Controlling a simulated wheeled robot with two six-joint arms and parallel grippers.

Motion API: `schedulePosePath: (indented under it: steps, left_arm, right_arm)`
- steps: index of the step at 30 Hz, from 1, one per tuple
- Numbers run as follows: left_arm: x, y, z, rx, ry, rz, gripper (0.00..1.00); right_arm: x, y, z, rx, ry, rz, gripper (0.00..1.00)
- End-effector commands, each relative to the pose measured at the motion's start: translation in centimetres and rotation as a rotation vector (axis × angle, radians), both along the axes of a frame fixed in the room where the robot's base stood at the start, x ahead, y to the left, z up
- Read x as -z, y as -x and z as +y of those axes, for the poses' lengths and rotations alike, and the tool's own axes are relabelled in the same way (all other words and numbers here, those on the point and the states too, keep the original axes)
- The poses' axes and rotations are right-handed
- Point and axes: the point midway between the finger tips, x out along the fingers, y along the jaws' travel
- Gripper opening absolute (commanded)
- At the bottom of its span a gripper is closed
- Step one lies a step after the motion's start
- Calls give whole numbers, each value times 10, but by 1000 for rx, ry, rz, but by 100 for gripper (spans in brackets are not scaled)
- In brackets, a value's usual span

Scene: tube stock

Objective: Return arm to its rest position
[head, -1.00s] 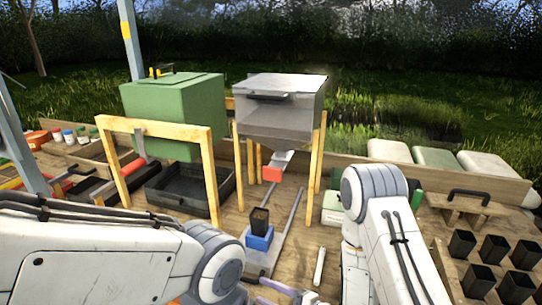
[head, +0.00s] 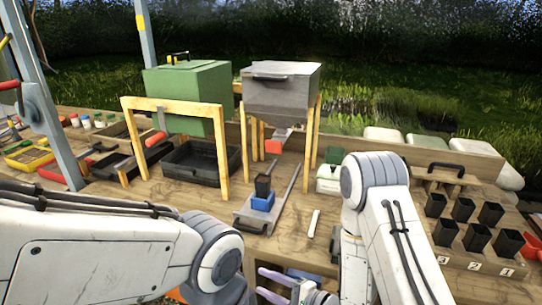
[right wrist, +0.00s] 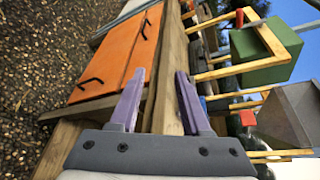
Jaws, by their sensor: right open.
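My right arm (head: 392,240) comes in at the lower right of the head view, bent downward. My right gripper (head: 268,283) is at the bottom edge, low in front of the bench, partly cut off. Its two purple fingers are apart and empty. In the right wrist view the open gripper (right wrist: 160,74) has nothing between its fingers, with the wooden bench edge and orange cabinet doors (right wrist: 115,58) beyond. My left arm (head: 95,245) crosses the lower left of the head view; its gripper is out of view.
Several black pots (head: 478,237) stand at right. Bench space in front is partly clear.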

Motion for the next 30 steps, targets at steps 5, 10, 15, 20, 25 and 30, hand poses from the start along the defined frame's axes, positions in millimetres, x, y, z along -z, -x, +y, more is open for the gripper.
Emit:
schedulePosePath:
  steps: [5,10,15,20,25,30]
  left_arm:
    - [0,0,0,0,0,0,0]
    - [0,0,0,0,0,0,0]
    - [0,0,0,0,0,0,0]
    - [0,0,0,0,0,0,0]
    - [0,0,0,0,0,0,0]
    - [0,0,0,0,0,0,0]
  right_arm:
    - [3,-3,2,-34,121,-51,47]
    - [5,-7,5,-84,275,-114,47]
    - [5,-12,5,-157,494,-198,47]
    - [-3,-15,0,-254,762,-292,47]
    - [-28,-5,-14,-430,1117,-377,47]
    - [-63,35,-31,-677,1369,-397,47]
